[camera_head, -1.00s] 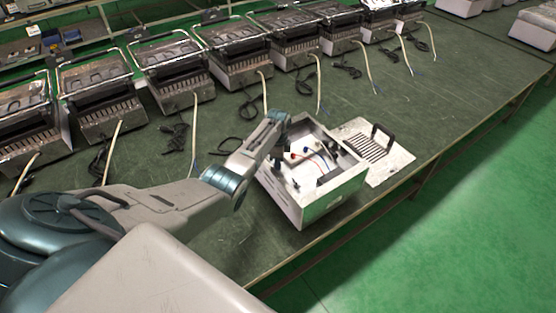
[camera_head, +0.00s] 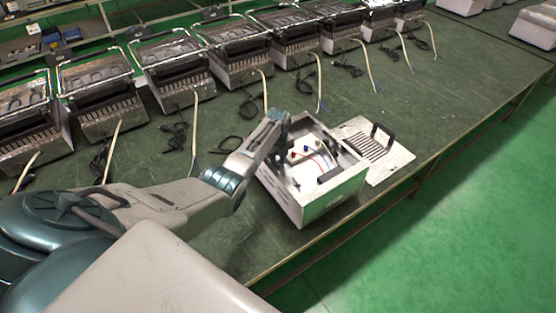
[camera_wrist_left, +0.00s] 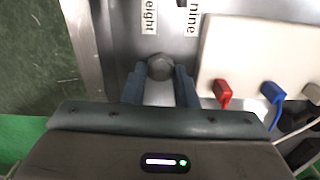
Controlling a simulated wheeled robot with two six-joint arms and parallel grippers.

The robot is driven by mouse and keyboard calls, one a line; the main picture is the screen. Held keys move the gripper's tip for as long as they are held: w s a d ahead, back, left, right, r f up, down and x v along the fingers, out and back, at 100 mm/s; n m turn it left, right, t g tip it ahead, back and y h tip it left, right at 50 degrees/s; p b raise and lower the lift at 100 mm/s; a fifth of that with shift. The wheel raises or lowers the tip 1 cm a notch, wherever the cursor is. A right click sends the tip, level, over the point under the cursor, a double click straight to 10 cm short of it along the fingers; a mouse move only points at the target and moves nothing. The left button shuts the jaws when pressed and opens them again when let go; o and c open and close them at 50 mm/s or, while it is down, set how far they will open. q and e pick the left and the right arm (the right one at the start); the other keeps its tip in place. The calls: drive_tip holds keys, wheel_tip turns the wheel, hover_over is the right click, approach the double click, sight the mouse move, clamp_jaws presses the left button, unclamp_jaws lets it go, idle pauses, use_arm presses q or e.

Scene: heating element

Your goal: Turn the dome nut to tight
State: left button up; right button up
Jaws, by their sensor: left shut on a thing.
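The dome nut (camera_wrist_left: 160,67) is a grey metal nut on the bare metal floor of the open box, seen in the left wrist view. My left gripper (camera_wrist_left: 160,80) has a finger on each side of it and is shut on it. In the head view my left gripper (camera_head: 281,150) reaches down inside the left part of the open metal box (camera_head: 320,206), and the nut is hidden there. My right gripper is not in view.
A white block with a red connector (camera_wrist_left: 223,93) and a blue connector (camera_wrist_left: 271,92) sits right of the nut. The box wall (camera_wrist_left: 86,40) rises close on the left. A slotted panel with a handle (camera_head: 396,166) lies beside the box. Several grill units (camera_head: 174,68) line the table's back.

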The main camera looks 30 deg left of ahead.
sight(278, 163)
use_arm(q)
drive_tip(key=shift+w+r+m, duration=0.1)
drive_tip(key=shift+r+m, duration=0.05)
drive_tip(key=shift+m, duration=1.45)
drive_tip(key=o, duration=1)
wheel_tip(278, 163, up, 11)
drive_tip(key=b, duration=0.1)
drive_tip(key=shift+b, duration=0.4)
